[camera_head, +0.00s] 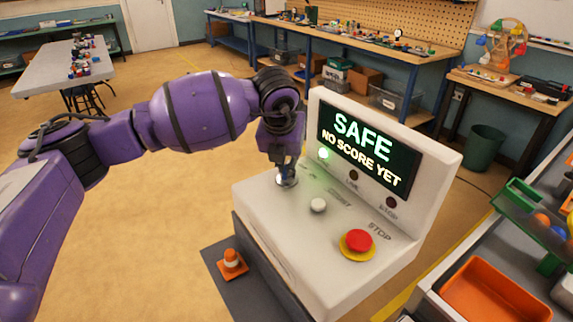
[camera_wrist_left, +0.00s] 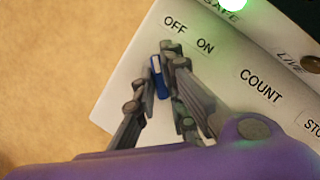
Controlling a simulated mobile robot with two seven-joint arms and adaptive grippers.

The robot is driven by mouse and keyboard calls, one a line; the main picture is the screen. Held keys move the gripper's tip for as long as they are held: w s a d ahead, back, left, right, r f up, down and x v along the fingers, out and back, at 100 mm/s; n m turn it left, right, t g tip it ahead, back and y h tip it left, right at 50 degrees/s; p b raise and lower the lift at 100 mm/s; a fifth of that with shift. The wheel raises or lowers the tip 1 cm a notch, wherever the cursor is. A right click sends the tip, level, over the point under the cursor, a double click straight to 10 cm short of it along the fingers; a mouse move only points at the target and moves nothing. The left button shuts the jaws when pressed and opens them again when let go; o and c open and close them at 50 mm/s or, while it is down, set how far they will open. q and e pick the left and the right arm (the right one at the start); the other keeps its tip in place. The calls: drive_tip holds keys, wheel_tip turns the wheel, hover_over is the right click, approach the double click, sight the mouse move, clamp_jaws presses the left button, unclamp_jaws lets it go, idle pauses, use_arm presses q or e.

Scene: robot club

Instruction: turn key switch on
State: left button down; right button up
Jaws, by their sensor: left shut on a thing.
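The white control console (camera_head: 285,240) stands in front of me, with a raised back panel. The key switch has a blue key (camera_wrist_left: 160,80) with a pale stripe, below the OFF and ON labels in the left wrist view. The key's end points roughly between these labels, nearer OFF; its exact turn is hard to tell. My left gripper (camera_head: 287,176) comes down onto the console's far left and is shut on the key, its fingers (camera_wrist_left: 162,72) on either side of it. In the head view the fingers hide most of the switch. My right gripper is not in view.
The screen (camera_head: 362,140) reads SAFE, and the green lamp (camera_head: 323,154) is lit. A white button (camera_head: 318,205) and a red STOP button (camera_head: 358,241) sit nearer me. A small cone (camera_head: 232,262) stands left; an orange tray (camera_head: 492,292) lies right.

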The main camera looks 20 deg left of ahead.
use_arm(q)
drive_tip(key=shift+m, duration=0.3)
drive_tip(key=m+h, duration=0.2)
drive_tip(key=m, duration=0.3)
drive_tip(key=shift+a, duration=0.2)
drive_tip(key=m+h, duration=0.1)
drive_tip(key=m, duration=0.2)
drive_tip(key=m+g+h, duration=0.1)
drive_tip(key=m, duration=0.1)
drive_tip(key=shift+w+m+b, duration=0.15)
drive_tip(key=shift+m+b, duration=0.25)
drive_tip(key=m+g+h+b, duration=0.1)
drive_tip(key=m+g, duration=0.1)
drive_tip(key=m, duration=0.2)
drive_tip(key=shift+w+a+m, duration=0.1)
drive_tip(key=shift+m, duration=0.3)
drive_tip(key=shift+m+g, duration=0.4)
drive_tip(key=shift+m, duration=0.4)
drive_tip(key=c, duration=1.8)
unclamp_jaws()
